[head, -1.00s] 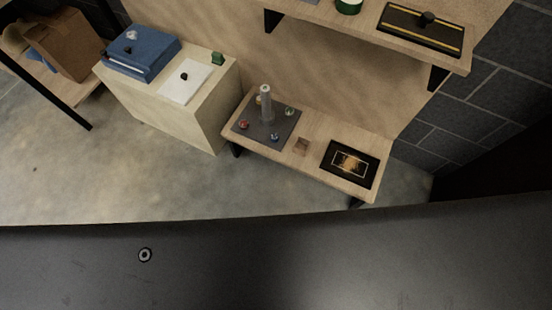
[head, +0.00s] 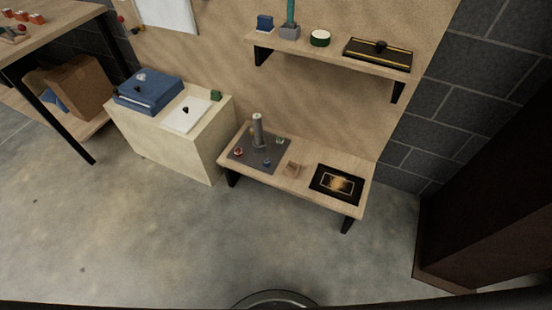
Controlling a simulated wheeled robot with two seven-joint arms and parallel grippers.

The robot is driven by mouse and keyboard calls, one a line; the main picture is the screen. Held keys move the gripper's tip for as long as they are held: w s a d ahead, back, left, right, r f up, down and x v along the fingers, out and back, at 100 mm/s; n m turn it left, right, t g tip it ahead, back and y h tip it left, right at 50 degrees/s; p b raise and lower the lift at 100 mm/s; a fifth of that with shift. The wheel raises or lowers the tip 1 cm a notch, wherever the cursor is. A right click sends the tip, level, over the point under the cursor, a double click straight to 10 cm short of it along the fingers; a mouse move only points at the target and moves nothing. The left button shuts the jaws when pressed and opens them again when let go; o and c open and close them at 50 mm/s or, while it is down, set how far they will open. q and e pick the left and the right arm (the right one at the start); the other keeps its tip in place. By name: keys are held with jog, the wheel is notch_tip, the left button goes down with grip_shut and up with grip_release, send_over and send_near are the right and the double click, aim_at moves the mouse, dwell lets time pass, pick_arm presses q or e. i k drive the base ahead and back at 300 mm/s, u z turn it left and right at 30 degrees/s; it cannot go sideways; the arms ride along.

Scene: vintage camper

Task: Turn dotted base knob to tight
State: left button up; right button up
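A dark grey square base plate (head: 250,160) lies on a low wooden bench in the head view. A grey upright post (head: 258,131) stands on it. Small knobs sit around the post: a red one (head: 238,152) at the left, a blue one (head: 266,162) at the front and a green one (head: 280,141) at the right. They are too small to tell which has dots or how any is turned. Neither gripper is in view.
The low bench (head: 304,178) also holds a small wooden block (head: 292,169) and a black framed panel (head: 337,184). A pale cabinet (head: 170,145) stands left of it, a wall shelf (head: 330,57) above, a dark brown upright (head: 480,210) at right. The floor (head: 180,240) in front is clear.

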aim_at(267, 163)
jog(key=z, duration=0.15)
jog(key=i, duration=0.8)
jog(key=z, duration=0.8)
